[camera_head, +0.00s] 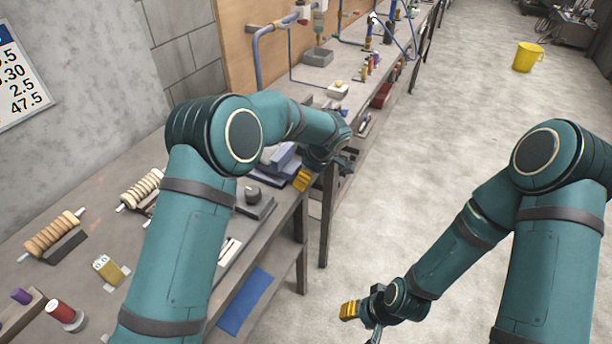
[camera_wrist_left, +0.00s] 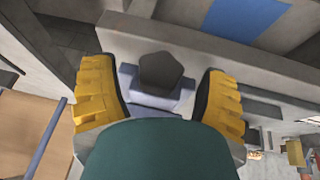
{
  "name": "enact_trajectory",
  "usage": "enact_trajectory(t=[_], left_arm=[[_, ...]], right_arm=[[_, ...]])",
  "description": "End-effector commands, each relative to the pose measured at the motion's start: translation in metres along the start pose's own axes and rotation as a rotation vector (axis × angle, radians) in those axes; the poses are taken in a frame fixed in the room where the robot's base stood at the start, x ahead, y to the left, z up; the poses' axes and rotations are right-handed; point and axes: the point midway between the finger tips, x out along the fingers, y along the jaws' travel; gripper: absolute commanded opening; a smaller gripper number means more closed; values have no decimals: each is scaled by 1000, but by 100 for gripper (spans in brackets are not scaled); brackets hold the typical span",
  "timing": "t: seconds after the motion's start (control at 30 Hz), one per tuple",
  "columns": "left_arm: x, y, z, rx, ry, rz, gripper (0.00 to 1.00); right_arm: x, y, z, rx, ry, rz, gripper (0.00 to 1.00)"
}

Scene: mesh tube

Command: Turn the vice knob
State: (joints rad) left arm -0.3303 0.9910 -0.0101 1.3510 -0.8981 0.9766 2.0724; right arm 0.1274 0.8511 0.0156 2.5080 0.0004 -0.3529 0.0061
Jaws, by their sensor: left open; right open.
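The vice (camera_head: 277,163) is a blue-grey block on the workbench in the head view, partly hidden behind my left arm. In the left wrist view its dark, faceted knob (camera_wrist_left: 163,72) sits on the grey-blue vice body (camera_wrist_left: 150,100). My left gripper (camera_wrist_left: 158,82) is open, with one yellow-padded finger on each side of the knob and gaps visible on both sides. In the head view my left gripper is beside the vice at the bench's front edge, one yellow finger showing. My right gripper (camera_head: 362,314) is open and empty, low over the floor.
On the workbench (camera_head: 130,215) are wooden spools (camera_head: 53,234), a yellow block (camera_head: 107,268), a red cylinder (camera_head: 62,312) and a grey tray (camera_head: 318,57). A blue sheet (camera_head: 246,302) lies below the bench edge. The floor at right is clear up to a yellow bucket (camera_head: 527,57).

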Motion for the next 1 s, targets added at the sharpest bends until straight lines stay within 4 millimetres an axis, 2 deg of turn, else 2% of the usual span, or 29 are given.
enact_trajectory(t=[0.17,0.47,0.57,0.6,0.67,1.0], left_arm=[[12,0,0,0,0,0,74],[13,0,0,0,0,0,74],[13,0,0,0,0,0,44],[13,0,0,0,0,0,29],[13,0,0,0,0,0,8],[12,1,0,10,1,-27,6]], right_arm=[[1,0,0,0,-1,0,47],[1,0,0,0,-1,0,47],[1,0,0,0,-1,0,47],[1,0,0,0,-1,0,47],[1,0,0,0,-1,0,47],[-2,-1,-1,0,1,0,47]])
